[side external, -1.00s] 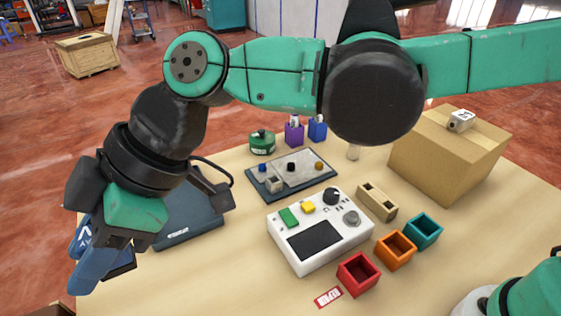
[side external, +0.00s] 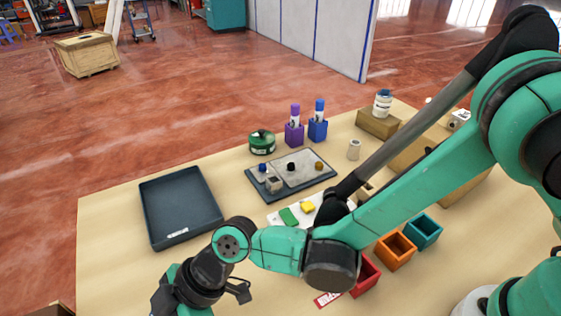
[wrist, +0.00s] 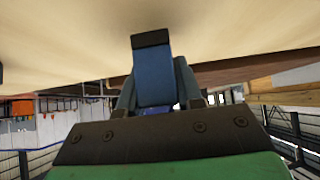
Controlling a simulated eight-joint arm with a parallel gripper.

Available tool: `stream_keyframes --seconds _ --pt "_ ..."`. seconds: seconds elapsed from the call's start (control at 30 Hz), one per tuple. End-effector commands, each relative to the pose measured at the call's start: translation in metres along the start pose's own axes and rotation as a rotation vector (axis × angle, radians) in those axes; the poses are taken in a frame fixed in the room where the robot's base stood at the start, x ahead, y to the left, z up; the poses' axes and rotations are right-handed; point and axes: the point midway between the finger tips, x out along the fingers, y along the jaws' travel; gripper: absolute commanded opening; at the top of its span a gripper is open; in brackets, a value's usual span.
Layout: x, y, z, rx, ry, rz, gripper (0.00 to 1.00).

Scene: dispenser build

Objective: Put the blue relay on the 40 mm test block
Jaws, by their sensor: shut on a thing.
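My gripper (wrist: 152,40) shows in the wrist view, with a blue-grey finger ending in a dark tip. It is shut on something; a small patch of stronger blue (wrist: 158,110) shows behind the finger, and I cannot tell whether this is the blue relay. In the side external view my wrist is low at the front edge of the frame and the fingertips are out of the picture. A small blue piece (side external: 262,168) sits on the grey board (side external: 308,176), beside a small pale block (side external: 274,185). I cannot identify the 40 mm test block for certain.
Purple (side external: 294,135) and blue (side external: 318,131) holders and a green round tin (side external: 262,143) stand behind the board. Orange (side external: 395,252) and teal (side external: 424,231) bins stand right. My arm covers much of the white device (side external: 283,212).

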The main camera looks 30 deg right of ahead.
Motion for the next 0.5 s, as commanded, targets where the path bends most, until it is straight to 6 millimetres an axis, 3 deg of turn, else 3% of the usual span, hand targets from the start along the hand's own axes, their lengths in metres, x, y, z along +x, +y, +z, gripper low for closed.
stream_keyframes --seconds 0.5 --pt "0.0092 -0.0002 0.0094 0.000 0.000 0.000 0.00"
